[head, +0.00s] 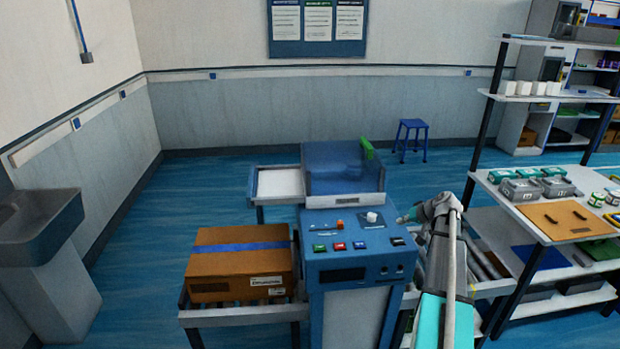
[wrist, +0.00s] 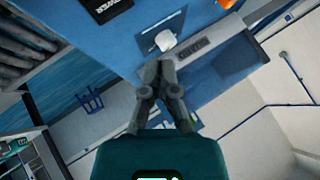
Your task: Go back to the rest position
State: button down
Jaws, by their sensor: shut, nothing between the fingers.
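My gripper (wrist: 160,68) is shut and empty, its fingertips together in the wrist view. In the head view my gripper (head: 404,218) is at the right of the blue test machine (head: 345,230), near the white knob (head: 372,217) on its panel. The white knob also shows in the wrist view (wrist: 164,42), just beyond the fingertips. I cannot tell whether the fingers touch the machine. My arm reaches in from the lower right of the head view.
A cardboard box (head: 238,264) with blue tape sits on the conveyor left of the machine. A shelf (head: 500,185) with parts stands at the right. A blue stool (head: 411,138) stands behind, and a sink (head: 38,222) is at the far left. Open floor lies at the back left.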

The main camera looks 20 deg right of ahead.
jog(key=a+g, duration=0.1)
jog(key=a, duration=0.3)
jog(key=a+f+n, duration=0.1)
jog(key=a, duration=0.4)
jog(key=a+f+g, duration=0.1)
jog(key=a, duration=0.3)
jog(key=shift+s+a+g+y, duration=0.25)
jog(key=shift+a+g+y, duration=0.05)
jog(key=s+a+f+n+g+h, duration=0.1)
jog(key=s+a+g, duration=0.1)
jog(key=s+a, duration=0.3)
jog(key=s+a+f+n+g+h, duration=0.1)
jog(key=s+a, duration=0.4)
jog(key=a, duration=0.9)
jog(key=s+a+f+n+g+h, duration=0.1)
jog(key=s+a+g+h, duration=0.1)
jog(key=s+a, duration=0.4)
jog(key=a+g, duration=0.1)
jog(key=a, duration=0.3)
jog(key=shift+f+n, duration=0.3)
